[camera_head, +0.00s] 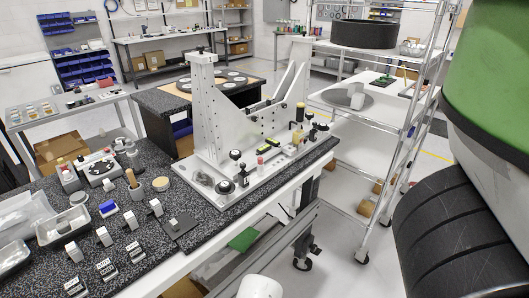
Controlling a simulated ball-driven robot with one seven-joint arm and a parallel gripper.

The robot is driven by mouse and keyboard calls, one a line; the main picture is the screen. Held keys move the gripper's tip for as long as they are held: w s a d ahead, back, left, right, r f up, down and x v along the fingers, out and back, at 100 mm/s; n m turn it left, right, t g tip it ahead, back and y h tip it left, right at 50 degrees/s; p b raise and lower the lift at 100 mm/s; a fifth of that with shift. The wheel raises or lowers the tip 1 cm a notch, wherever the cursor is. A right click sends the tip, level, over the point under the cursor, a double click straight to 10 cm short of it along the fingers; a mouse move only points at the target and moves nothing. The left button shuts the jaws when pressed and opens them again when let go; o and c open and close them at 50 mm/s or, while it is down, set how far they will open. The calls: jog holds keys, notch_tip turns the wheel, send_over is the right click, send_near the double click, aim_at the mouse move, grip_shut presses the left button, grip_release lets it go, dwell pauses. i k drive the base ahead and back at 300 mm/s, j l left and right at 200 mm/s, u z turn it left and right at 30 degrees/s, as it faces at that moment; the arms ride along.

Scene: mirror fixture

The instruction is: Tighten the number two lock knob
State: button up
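The mirror fixture (222,120) is a grey metal frame with upright plates on a flat base, standing on the dark speckled bench. A red-topped part (260,160) stands beside the front knobs. My gripper is not in view.
Small labelled blocks (103,236), clear trays (62,226) and a wooden-handled tool (133,183) crowd the bench left of the fixture. A wire shelf rack (372,180) stands to the right. Floor shows between bench and rack.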

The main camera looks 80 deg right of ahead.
aim_at(322, 127)
jog(key=z, duration=2.2)
